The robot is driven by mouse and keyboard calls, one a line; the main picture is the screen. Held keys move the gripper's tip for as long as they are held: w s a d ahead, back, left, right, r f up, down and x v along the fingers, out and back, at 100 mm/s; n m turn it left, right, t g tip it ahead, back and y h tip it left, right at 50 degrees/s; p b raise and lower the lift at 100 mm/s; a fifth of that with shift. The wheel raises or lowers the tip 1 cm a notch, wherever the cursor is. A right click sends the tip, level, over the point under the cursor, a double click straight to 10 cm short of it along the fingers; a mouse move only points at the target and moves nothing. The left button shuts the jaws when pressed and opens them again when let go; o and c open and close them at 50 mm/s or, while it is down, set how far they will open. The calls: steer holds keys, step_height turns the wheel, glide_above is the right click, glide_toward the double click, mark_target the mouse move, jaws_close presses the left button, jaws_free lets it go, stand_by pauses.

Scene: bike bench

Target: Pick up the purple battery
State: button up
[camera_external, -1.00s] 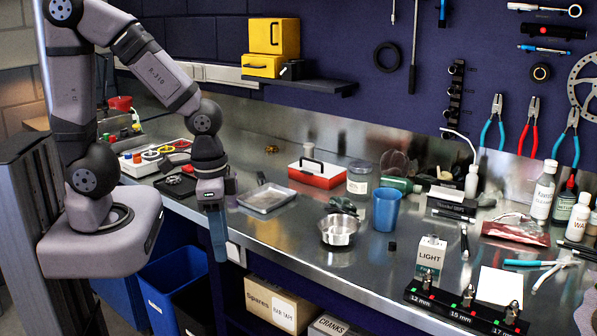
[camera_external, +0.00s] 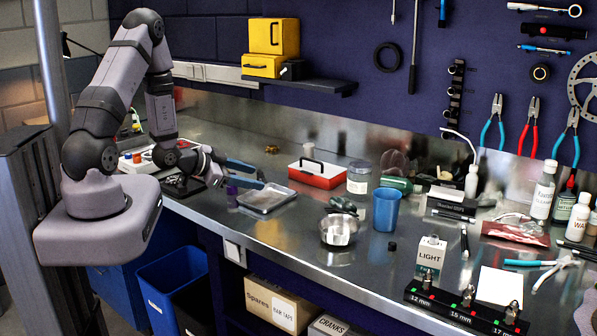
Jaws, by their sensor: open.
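The purple battery (camera_external: 232,193) is a small upright purple piece on the bench, just left of the shallow metal tray. My gripper (camera_external: 261,180) is stretched out to the right, its blue-grey fingers apart and empty. In the picture the fingers cross just above the battery and over the tray's back left edge. The lower finger hides the top of the battery. I cannot tell the exact height of the gripper over the bench.
The shallow metal tray (camera_external: 267,198) lies right beside the battery. A red and white box (camera_external: 315,173) stands behind it, with a metal bowl (camera_external: 339,231) and a blue cup (camera_external: 387,209) further right. Bare bench lies between tray and bowl.

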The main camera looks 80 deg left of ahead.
steer(key=s, duration=0.2)
steer(key=s+a+n+t+y, duration=0.1)
steer(key=s, duration=0.1)
steer(key=s+a+n+t+y+b, duration=0.1)
steer(key=s, duration=0.1)
steer(key=shift+a+r, duration=0.15)
steer(key=s+n+t+b, duration=0.1)
steer(key=s+d+f+n+b, duration=0.1)
steer(key=s, duration=0.1)
steer(key=shift+d+f+t+y, duration=0.1)
steer(key=shift+d+t+y, duration=0.05)
steer(key=shift+t+y, duration=0.25)
steer(key=shift+s+d+t, duration=0.2)
steer(key=shift+d+t, duration=0.05)
steer(key=shift+t, duration=0.05)
steer(key=shift+p+x, duration=0.3)
steer(key=shift+x, duration=0.7)
steer(key=shift+p+x, duration=0.55)
steer(key=shift+x, duration=1)
jaws_close()
